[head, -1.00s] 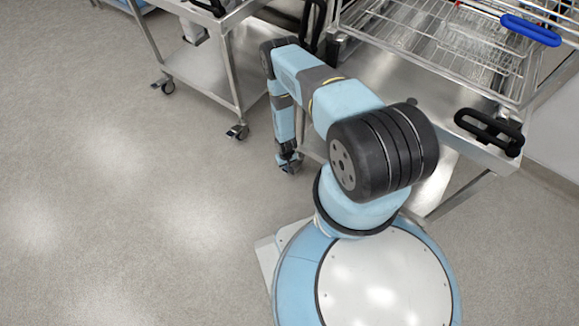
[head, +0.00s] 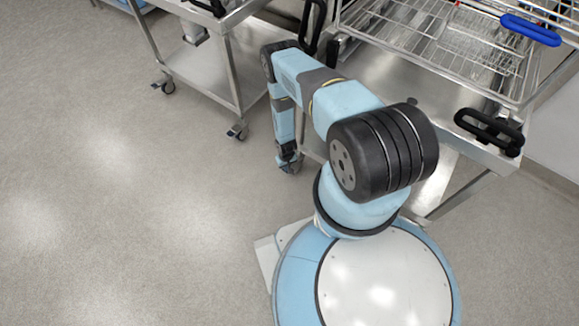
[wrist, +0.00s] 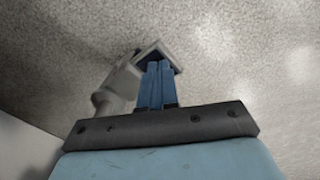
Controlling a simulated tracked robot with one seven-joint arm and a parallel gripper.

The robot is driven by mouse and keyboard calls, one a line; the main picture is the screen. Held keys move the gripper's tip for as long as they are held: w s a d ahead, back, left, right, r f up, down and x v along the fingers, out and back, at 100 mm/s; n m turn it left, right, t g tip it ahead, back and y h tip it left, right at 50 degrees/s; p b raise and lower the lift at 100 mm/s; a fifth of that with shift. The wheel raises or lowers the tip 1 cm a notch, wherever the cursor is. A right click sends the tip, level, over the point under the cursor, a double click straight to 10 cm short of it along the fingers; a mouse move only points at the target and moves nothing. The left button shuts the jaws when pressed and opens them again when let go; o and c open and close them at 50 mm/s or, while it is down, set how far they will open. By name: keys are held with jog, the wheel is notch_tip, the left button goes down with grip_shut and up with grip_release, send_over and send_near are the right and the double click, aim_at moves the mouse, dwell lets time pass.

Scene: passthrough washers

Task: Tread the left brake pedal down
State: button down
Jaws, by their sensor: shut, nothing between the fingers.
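My gripper (wrist: 157,68) is shut, its two blue fingers side by side with nothing between them. In the wrist view the fingertips overlap the dark inside of a grey pedal-like part (wrist: 128,78), the likely left brake pedal, close to the floor. I cannot tell whether they touch it or how far down it is pressed. In the head view my gripper (head: 289,162) points down near the floor by the left front leg of the right-hand steel cart (head: 380,72). The pedal cannot be made out there.
A second steel cart (head: 192,68) on casters (head: 237,131) stands to the left of my arm. Wire racks (head: 430,40) lie on the right-hand cart, with a black handle (head: 489,131) at its front. The floor (head: 120,220) at left is clear.

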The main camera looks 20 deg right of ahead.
jog(key=shift+f, duration=1)
jog(key=shift+r, duration=4)
